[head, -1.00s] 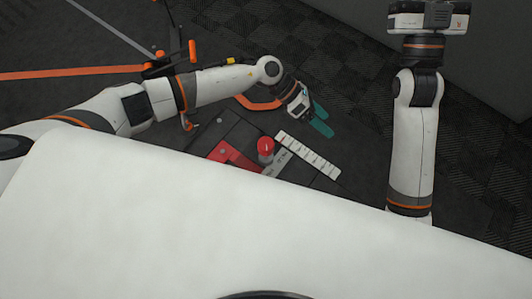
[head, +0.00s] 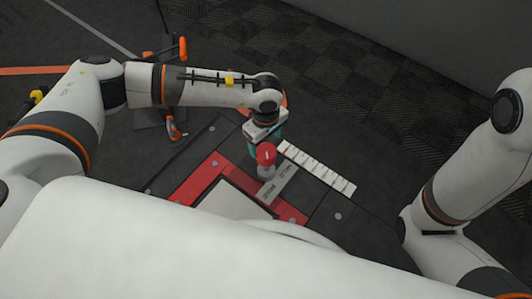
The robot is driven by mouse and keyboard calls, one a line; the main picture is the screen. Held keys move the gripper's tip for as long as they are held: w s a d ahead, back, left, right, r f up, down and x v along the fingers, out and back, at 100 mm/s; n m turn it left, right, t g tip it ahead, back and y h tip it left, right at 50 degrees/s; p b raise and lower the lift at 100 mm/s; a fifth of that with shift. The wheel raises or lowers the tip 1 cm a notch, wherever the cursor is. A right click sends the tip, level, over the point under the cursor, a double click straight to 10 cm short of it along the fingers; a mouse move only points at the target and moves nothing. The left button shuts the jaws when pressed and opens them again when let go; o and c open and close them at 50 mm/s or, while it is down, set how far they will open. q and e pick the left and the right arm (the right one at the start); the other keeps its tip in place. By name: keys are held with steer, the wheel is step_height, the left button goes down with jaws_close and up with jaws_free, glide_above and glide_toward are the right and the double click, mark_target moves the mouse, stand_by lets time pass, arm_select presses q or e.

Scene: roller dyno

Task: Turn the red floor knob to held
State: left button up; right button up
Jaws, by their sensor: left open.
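The red floor knob (head: 266,154) stands upright on a short grey post on the dark floor unit, beside a grey label plate (head: 276,187) with lettering that is hard to read at this angle. My left gripper (head: 252,142) points down just behind the knob. Its teal fingers are partly hidden by the gripper body and the knob. I cannot tell whether they touch the knob; nothing shows held in them. My right gripper is out of the picture; only its arm shows at the right.
A white marked strip (head: 316,168) lies right of the knob. A red frame (head: 200,180) around a light panel (head: 232,202) lies in front. An orange-and-black stand (head: 170,60) is at the upper left. Open dark floor (head: 400,110) lies to the right.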

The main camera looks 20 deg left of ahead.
mark_target(266, 151)
arm_select(q)
step_height(266, 151, down, 6)
steer(key=b, duration=0.2)
steer(key=shift+r+b, duration=0.2)
steer(key=shift+b, duration=0.1)
steer(key=shift+f, duration=0.25)
steer(key=shift+c, duration=0.5)
steer(key=c, duration=0.9)
